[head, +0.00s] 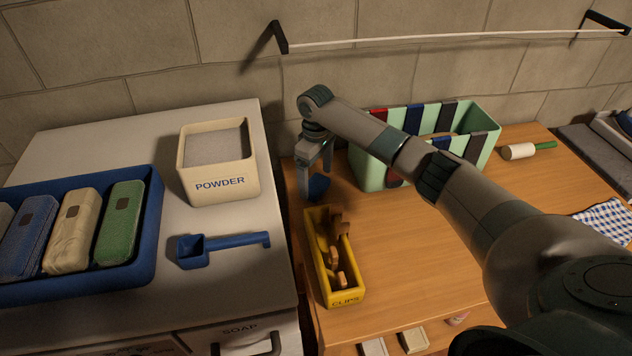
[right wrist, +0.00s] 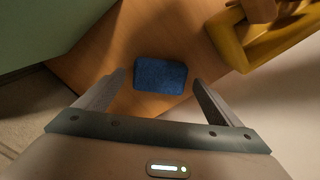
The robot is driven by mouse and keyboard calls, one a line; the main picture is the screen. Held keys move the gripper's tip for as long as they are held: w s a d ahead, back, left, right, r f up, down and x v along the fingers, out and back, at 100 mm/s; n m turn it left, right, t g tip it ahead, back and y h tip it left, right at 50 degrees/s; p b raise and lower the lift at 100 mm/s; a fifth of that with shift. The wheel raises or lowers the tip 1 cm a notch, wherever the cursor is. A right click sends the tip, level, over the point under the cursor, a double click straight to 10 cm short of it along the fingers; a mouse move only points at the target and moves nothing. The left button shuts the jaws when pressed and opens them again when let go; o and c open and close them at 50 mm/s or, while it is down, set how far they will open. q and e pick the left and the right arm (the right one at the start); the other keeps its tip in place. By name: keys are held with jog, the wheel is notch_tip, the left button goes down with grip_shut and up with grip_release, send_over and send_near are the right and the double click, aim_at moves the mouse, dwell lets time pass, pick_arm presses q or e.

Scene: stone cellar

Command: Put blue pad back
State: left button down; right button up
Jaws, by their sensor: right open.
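The blue pad (head: 319,186) lies on the wooden table (head: 420,260), just behind the yellow clips box and left of the green bin. My right gripper (head: 316,168) hangs above the pad, pointing down, with its jaws open. In the right wrist view the blue pad (right wrist: 160,75) shows as a dark blue rectangle beyond and between the two open fingertips (right wrist: 158,82). The pad appears clear of both fingers. My left gripper is not in view.
The yellow clips box (head: 311,235) holds wooden clips. The green bin (head: 368,172) has coloured strips over its rim. The powder box (head: 218,187), blue scoop (head: 222,248) and blue tray (head: 150,225) with several bars stand at left. A rail (head: 440,38) spans the wall.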

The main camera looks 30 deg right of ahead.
aim_at(316, 183)
notch_tip(316, 183, up, 5)
jog(key=shift+f+b, duration=0.2)
jog(key=shift+b, duration=0.45)
jog(key=shift+r, duration=0.55)
